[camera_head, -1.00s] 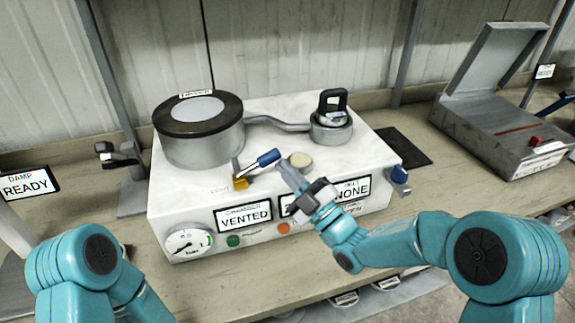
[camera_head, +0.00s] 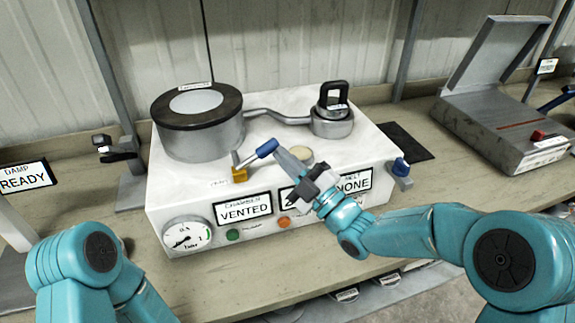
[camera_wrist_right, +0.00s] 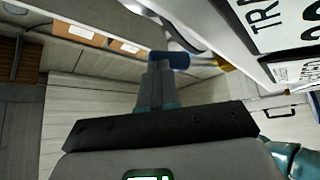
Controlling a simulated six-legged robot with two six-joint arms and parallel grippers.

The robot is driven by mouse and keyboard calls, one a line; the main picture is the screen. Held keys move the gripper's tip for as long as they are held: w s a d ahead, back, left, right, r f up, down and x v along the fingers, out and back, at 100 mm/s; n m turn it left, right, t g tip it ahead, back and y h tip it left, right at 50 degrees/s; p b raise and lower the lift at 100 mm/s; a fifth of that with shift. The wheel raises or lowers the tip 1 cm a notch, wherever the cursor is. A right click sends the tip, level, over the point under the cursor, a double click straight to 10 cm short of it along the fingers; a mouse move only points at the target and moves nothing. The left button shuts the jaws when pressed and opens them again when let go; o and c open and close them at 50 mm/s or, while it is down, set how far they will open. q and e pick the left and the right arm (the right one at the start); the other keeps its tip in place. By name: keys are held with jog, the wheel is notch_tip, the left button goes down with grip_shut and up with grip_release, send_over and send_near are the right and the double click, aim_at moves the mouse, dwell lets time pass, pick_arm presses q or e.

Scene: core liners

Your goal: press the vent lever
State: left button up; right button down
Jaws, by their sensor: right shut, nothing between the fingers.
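The vent lever has a blue grip (camera_head: 267,147) on a metal rod that rises from a yellow base (camera_head: 240,174) on the front of the white machine's top. The lever leans up to the right. My right gripper (camera_head: 279,151) is shut and empty, its fingertips at or very near the blue grip's right end. In the right wrist view the blue grip (camera_wrist_right: 168,60) lies just past the shut fingertips (camera_wrist_right: 160,66); I cannot tell whether they touch. The sign on the machine's front (camera_head: 244,210) reads VENTED. My left gripper is out of view; only my left arm shows.
The white machine (camera_head: 180,211) carries a round dark-lidded chamber (camera_head: 198,120), a pipe, and a black-handled piece (camera_head: 333,105). A gauge (camera_head: 187,238) and a green button (camera_head: 233,235) are on its front. A grey open-lidded box (camera_head: 490,125) stands at right.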

jog(key=shift+a+r+n+g+b, duration=0.15)
jog(key=shift+r+n+g+b, duration=0.25)
jog(key=shift+n+b, duration=0.25)
jog(key=shift+s+a+r+n+g+b, duration=0.15)
jog(key=shift+a+r+n+g+b, duration=0.15)
jog(key=shift+r+n+g+b, duration=0.55)
jog(key=a+r+n+h+p, duration=0.1)
jog(key=n, duration=0.1)
jog(key=a+r+n+g+h+p, duration=0.1)
jog(key=n, duration=0.1)
jog(key=s+a+r+n+g+p, duration=0.1)
jog(key=a+n, duration=0.1)
jog(key=shift+s+a+r+n+g+h, duration=0.1)
jog(key=shift+r+n+g+h, duration=0.2)
jog(key=shift+h, duration=0.1)
jog(key=shift+s, duration=0.1)
